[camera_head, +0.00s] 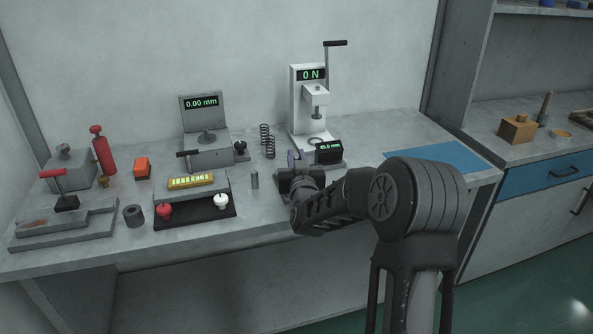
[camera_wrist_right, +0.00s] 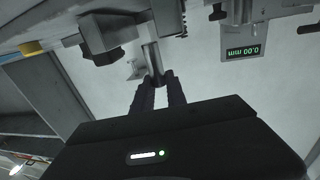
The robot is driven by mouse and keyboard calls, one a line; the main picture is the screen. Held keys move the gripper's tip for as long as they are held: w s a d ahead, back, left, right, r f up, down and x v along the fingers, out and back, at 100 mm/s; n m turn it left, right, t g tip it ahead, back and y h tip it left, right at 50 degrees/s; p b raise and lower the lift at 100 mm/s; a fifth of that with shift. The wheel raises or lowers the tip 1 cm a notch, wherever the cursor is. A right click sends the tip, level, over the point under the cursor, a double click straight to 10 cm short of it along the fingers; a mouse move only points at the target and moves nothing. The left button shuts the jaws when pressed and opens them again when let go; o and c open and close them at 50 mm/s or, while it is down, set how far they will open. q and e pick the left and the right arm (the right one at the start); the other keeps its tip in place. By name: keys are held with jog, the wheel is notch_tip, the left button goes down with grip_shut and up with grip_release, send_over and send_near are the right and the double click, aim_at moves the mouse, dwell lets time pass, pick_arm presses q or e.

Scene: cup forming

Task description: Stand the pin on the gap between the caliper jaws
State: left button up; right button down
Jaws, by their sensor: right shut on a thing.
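My right gripper (camera_head: 290,180) is in front of the caliper at the bench's front middle. In the right wrist view my right gripper (camera_wrist_right: 161,82) is shut on a light grey metal cylinder, which looks like the pin (camera_wrist_right: 151,58). The pin sticks out beyond the fingertips; its far end is beside a dark block, and I cannot tell whether they touch. In the head view the gripper hides the pin. The caliper's small display (camera_head: 328,150) reads about 45 mm. Its jaws are largely hidden behind my gripper, so I cannot see the gap. My left gripper is not in view.
A small grey cylinder (camera_head: 254,180) stands left of my gripper. A white force press (camera_head: 299,100) is behind the caliper, with two springs (camera_head: 267,141) to its left. A black tray (camera_head: 196,214) with red and white knobs lies left. A blue mat (camera_head: 432,156) is right.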

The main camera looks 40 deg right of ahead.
jog(key=shift+f, duration=1.8)
jog(key=shift+f, duration=0.1)
jog(key=shift+f+b, duration=0.1)
jog(key=shift+b, duration=0.25)
jog(key=c, duration=1.3)
grip_release()
jog(key=shift+c, duration=0.2)
jog(key=shift+r+p, duration=0.2)
jog(key=shift+p, duration=0.15)
jog(key=b+v, duration=0.1)
jog(key=v, duration=1.1)
